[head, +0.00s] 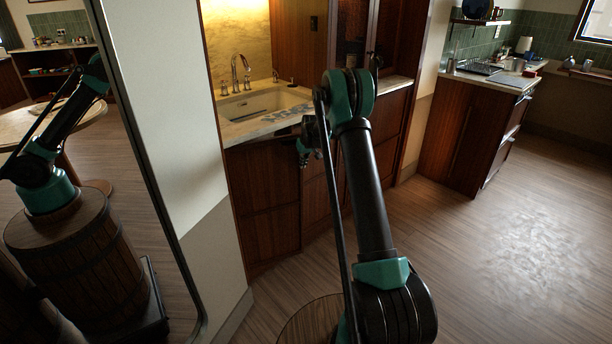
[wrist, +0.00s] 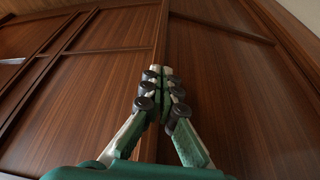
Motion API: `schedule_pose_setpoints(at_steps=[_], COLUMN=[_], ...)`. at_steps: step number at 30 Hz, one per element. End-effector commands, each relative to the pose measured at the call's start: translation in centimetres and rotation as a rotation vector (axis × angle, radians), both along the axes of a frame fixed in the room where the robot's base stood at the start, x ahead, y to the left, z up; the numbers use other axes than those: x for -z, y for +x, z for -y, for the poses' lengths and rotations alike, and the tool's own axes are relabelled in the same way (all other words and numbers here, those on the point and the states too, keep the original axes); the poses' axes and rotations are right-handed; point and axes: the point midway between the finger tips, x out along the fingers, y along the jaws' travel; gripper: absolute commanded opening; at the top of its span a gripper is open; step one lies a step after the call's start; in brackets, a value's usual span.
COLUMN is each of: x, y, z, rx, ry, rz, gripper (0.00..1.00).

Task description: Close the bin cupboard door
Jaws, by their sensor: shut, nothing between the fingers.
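My gripper (head: 304,158) is in front of the dark wood cupboard fronts (head: 262,192) below the sink counter in the head view. In the wrist view its two fingers (wrist: 162,72) are together with nothing between them. Their tips point at a vertical seam between a left wood panel (wrist: 95,95) and a right wood panel (wrist: 225,85). I cannot tell whether the tips touch the wood. No label marks the bin cupboard door, and I cannot tell which panel it is or how far any door stands open. My arm hides part of the fronts in the head view.
A sink (head: 262,103) with a brass tap (head: 240,75) is set in the counter above. A mirror (head: 125,150) and white wall (head: 175,120) stand close on the left. A second cabinet (head: 465,140) stands at right. The wooden floor (head: 520,240) on the right is clear.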

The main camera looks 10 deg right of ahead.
Motion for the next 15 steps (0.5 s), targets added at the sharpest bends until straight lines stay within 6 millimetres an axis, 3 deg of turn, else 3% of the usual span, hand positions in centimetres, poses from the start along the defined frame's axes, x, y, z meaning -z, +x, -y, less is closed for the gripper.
schedule_pose_setpoints(at_steps=[1, 6, 15], x=[0.1, 0.0, 0.0], y=[1.4, 5.0, 8.8], z=[-0.3, -1.5, -3.4], rx=[-0.036, -0.153, -0.286], ry=[0.002, 0.0, 0.001], rz=[0.0, 0.0, 0.0], gripper=[0.0, 0.0, 0.0])
